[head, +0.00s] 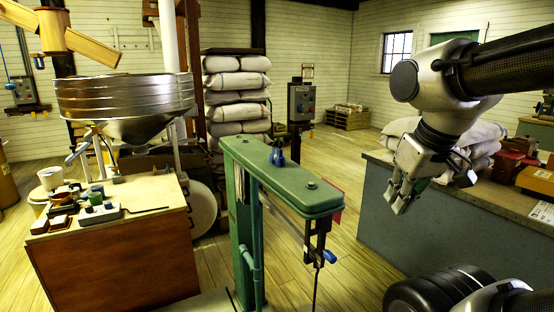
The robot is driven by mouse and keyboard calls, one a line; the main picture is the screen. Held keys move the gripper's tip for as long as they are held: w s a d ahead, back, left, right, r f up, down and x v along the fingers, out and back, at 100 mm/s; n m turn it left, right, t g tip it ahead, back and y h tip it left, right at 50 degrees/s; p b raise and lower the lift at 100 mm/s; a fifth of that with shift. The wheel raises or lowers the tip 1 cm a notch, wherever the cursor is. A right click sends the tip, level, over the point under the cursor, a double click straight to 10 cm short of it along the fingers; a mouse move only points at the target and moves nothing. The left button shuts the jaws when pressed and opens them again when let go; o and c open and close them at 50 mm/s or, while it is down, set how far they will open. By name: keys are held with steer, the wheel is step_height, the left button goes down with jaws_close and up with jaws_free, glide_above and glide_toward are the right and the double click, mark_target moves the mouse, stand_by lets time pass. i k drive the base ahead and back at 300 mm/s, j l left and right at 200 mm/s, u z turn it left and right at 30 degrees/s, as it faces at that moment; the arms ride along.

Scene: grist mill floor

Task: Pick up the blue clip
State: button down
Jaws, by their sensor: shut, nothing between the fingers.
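A small dark blue object that looks like the blue clip (277,157) sits upright on the flat top of a green machine (312,190), near its far end. My gripper (398,202) is at the right, pointing down, with its fingers shut and empty. In the picture it is right of and lower than the blue clip, clearly apart from it, in front of the grey counter (405,225).
A blue knob (329,257) hangs below the green machine's near end. A wooden bench (110,250) with cups and a steel hopper (125,100) stand at left. Sacks (475,140) and boxes lie on the counter. Wooden floor (335,160) shows between machine and counter.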

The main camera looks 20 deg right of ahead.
mark_target(276, 156)
steer(key=i+l+u, duration=0.25)
steer(key=l+u, duration=0.25)
steer(key=i+l+u, duration=0.15)
steer(key=l+u, duration=0.15)
